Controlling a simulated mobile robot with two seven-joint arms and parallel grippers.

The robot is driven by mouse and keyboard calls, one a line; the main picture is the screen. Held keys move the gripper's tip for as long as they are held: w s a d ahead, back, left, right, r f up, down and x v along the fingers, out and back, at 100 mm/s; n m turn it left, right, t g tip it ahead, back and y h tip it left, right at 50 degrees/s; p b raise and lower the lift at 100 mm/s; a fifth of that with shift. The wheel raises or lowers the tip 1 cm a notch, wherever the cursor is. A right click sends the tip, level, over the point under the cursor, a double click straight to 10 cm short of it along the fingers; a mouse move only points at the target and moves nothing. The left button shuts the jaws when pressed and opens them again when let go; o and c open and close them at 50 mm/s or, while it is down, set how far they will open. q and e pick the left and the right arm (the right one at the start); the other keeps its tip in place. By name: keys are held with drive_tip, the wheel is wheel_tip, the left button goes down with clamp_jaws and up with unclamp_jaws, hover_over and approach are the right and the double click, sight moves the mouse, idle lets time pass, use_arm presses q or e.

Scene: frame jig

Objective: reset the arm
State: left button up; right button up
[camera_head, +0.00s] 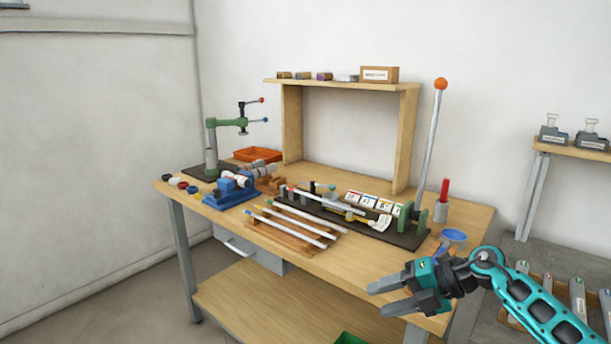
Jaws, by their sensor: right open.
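My right arm comes in from the lower right. My right gripper (385,297) is open and empty, with its fingers pointing left, in front of the workbench (350,262) near its front right edge. It appears apart from everything on the bench. A dark jig (406,236) with a tall lever topped by an orange ball (440,84) stands on the bench behind it. My left gripper is not in view.
Several pale rods (297,226) lie on a wooden rack at the bench front. A blue vise (231,190), a green press (211,150) and an orange tray (257,154) stand at left. A blue round container (453,236) is near my right gripper. A shelf (350,86) rises behind.

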drive_tip(key=s+a+f+m+t+y, duration=0.1)
drive_tip(key=s+a+m+t+y, duration=0.3)
drive_tip(key=s+a+m+t, duration=0.3)
drive_tip(key=s+d+f+m+h, duration=0.4)
drive_tip(key=s+f+m+h, duration=0.2)
drive_tip(key=s+f+m, duration=0.3)
drive_tip(key=s+d+f+m+h, duration=0.4)
drive_tip(key=s+f+m+h, duration=0.2)
drive_tip(key=s+f+m, duration=0.3)
drive_tip(key=s+m, duration=0.1)
drive_tip(key=m, duration=0.3)
drive_tip(key=shift+m+h, duration=0.4)
drive_tip(key=shift+c, duration=0.4)
